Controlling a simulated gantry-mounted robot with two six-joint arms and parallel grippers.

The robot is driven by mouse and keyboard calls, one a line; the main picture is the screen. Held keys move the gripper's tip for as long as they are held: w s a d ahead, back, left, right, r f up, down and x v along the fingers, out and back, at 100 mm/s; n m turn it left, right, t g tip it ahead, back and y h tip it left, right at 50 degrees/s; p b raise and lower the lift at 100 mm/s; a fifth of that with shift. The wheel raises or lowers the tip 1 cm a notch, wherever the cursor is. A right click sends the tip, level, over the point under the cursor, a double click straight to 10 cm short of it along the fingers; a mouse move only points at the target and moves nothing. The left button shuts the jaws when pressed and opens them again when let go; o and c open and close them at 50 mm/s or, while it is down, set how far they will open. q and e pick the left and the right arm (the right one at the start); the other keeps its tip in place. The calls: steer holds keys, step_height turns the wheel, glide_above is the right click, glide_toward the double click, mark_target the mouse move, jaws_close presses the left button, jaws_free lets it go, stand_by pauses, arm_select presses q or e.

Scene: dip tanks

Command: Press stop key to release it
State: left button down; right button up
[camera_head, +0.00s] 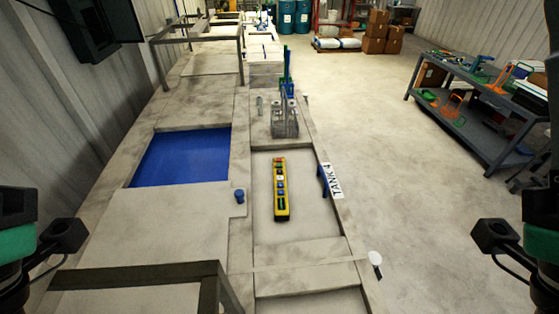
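A yellow control pendant (288,207) with a column of dark and coloured keys lies on the pale cover of the tank marked TANK 4, near the middle of the view. A small red key (279,161) shows at its far end. The key labels are too small to read, and I cannot tell whether any key is pressed in. Parts of my left and right arms show at the left and right picture edges, well apart from the pendant. Neither gripper's fingertips are in view.
An open tank of blue liquid (182,158) lies left of the pendant. A metal fixture with blue upright handles (287,112) stands beyond it. A dark frame (140,276) crosses the near left. A workbench with tools (478,107) stands right, across clear floor.

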jaws_close()
stand_by(1.5)
